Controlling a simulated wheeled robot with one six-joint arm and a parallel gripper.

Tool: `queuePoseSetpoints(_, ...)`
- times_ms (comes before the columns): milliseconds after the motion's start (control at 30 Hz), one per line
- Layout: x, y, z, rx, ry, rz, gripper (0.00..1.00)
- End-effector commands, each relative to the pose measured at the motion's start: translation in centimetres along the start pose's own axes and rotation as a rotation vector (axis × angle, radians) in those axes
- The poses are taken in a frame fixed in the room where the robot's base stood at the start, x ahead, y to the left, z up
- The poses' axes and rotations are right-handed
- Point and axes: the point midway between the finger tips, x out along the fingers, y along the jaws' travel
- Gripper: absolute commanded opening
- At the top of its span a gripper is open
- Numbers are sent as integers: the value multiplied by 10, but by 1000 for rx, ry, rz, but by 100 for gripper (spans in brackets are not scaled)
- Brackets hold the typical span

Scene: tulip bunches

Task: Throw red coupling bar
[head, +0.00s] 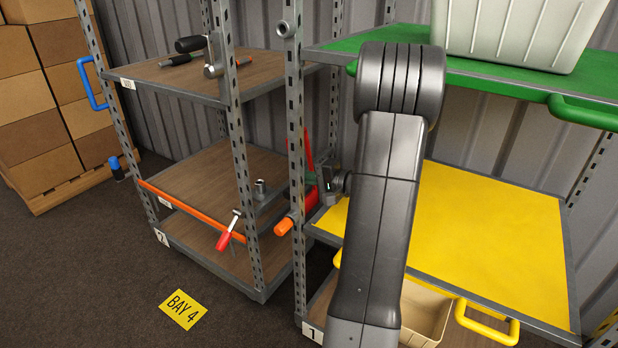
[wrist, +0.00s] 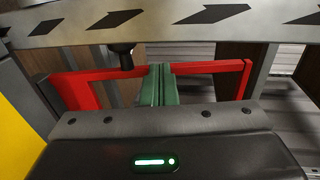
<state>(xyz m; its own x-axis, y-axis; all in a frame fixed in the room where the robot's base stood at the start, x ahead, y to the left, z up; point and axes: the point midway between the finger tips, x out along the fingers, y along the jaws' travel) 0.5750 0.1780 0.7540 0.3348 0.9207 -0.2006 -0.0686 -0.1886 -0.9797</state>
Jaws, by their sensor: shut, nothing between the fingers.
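The red coupling bar (head: 297,160) shows in the head view beside the slotted post between the two racks, partly hidden by the post and my gripper. In the wrist view the red bar (wrist: 210,67) runs across behind the fingers, with bent ends at left and right. My gripper (wrist: 157,72) is shut, its green fingers pressed together with nothing between them. The fingertips overlap the middle of the bar in that view; I cannot tell whether they touch it. In the head view my gripper (head: 312,180) is small and mostly hidden behind the arm and post.
A slotted metal beam (wrist: 160,22) crosses close above the fingers, with a dark knob (wrist: 122,54) below it. A yellow shelf (head: 490,225) lies right, under a green shelf (head: 470,72) bearing a white bin (head: 520,30). An orange-tipped handle (head: 284,226) sticks out from the post.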

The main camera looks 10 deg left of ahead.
Motion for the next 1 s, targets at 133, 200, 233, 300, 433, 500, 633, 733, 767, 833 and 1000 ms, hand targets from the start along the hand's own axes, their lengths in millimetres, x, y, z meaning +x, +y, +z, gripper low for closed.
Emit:
queuePoseSetpoints(133, 17, -1, 1, -1, -2, 26, 0)
queuePoseSetpoints(200, 25, -1, 1, -2, -3, 24, 0)
queuePoseSetpoints(233, 28, -1, 0, -2, -2, 24, 0)
queuePoseSetpoints(300, 35, -1, 1, -3, -2, 24, 0)
queuePoseSetpoints(433, 46, -2, 0, -2, -2, 24, 0)
queuePoseSetpoints(500, 52, -2, 0, -3, -1, 24, 0)
queuePoseSetpoints(633, 59, -2, 0, -1, -1, 24, 0)
queuePoseSetpoints(733, 62, -2, 0, -1, -1, 24, 0)
queuePoseSetpoints(767, 63, -2, 0, -1, -1, 24, 0)
queuePoseSetpoints(833, 64, -2, 0, -1, -1, 24, 0)
queuePoseSetpoints(1000, 65, -3, 0, -1, 0, 24, 0)
